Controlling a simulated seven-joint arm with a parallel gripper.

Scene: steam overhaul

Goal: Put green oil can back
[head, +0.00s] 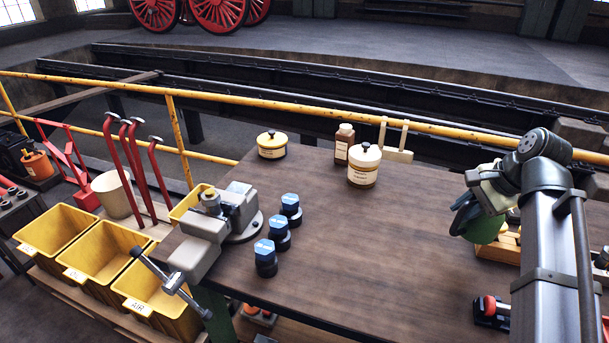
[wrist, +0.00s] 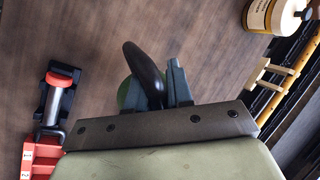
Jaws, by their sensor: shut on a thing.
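The green oil can (head: 485,230) is at the right of the head view, at my gripper (head: 466,208), over the right side of the workbench. My arm hides part of it. In the wrist view, my gripper (wrist: 165,88) is shut on the can's dark curved handle (wrist: 142,68). A little of the can's green body (wrist: 126,94) shows behind the fingers. I cannot tell whether its base touches the bench. A light wooden holder (head: 497,248) lies just below and beyond the can, partly hidden by it and my arm.
The bench top (head: 350,250) is clear in the middle. A vise (head: 220,220) and several blue-topped black pieces (head: 265,255) stand at left. A cream jar (head: 364,168), brown bottle (head: 344,145) and yellow tin (head: 271,146) stand at the back. A red-topped tool (head: 490,308) lies at front right.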

